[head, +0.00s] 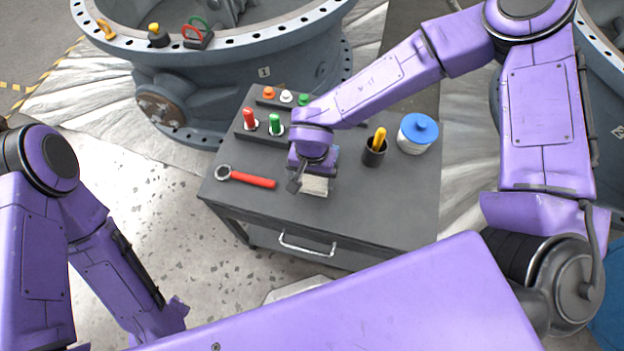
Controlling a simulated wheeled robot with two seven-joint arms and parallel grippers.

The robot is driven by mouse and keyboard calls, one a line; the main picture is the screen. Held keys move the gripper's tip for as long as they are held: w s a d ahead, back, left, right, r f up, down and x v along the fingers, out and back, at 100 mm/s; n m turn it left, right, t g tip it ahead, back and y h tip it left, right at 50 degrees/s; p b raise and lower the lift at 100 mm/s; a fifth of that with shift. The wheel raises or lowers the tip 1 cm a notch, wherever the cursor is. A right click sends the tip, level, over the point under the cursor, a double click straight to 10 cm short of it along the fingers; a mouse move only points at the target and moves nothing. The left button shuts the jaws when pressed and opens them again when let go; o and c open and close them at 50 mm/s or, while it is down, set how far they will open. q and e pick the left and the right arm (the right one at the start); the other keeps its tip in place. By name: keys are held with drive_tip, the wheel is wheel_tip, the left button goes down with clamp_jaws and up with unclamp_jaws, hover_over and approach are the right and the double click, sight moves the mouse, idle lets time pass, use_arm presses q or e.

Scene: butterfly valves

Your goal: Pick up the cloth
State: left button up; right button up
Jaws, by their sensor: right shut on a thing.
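A pale, folded cloth (314,186) lies at the middle of the dark grey cart top (405,197). My right gripper (314,182) points down over it and is shut on it, with one dark finger on either side. The arm and hand hide the cloth's back part. I cannot tell whether the cloth is clear of the cart top. My left arm hangs at the lower left beside the cart, and its fingertips are not clearly visible.
A red-handled wrench (247,178) lies to the left. Red (249,118) and green (275,124) handles stand behind it. A dark cup (374,152) and a blue-lidded tub (417,133) stand to the right. A large grey valve body (230,70) is behind the cart.

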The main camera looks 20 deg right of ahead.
drive_tip(key=a+r, duration=1)
drive_tip(key=a, duration=0.4)
drive_tip(key=shift+r+b, duration=0.2)
drive_tip(key=shift+b, duration=0.2)
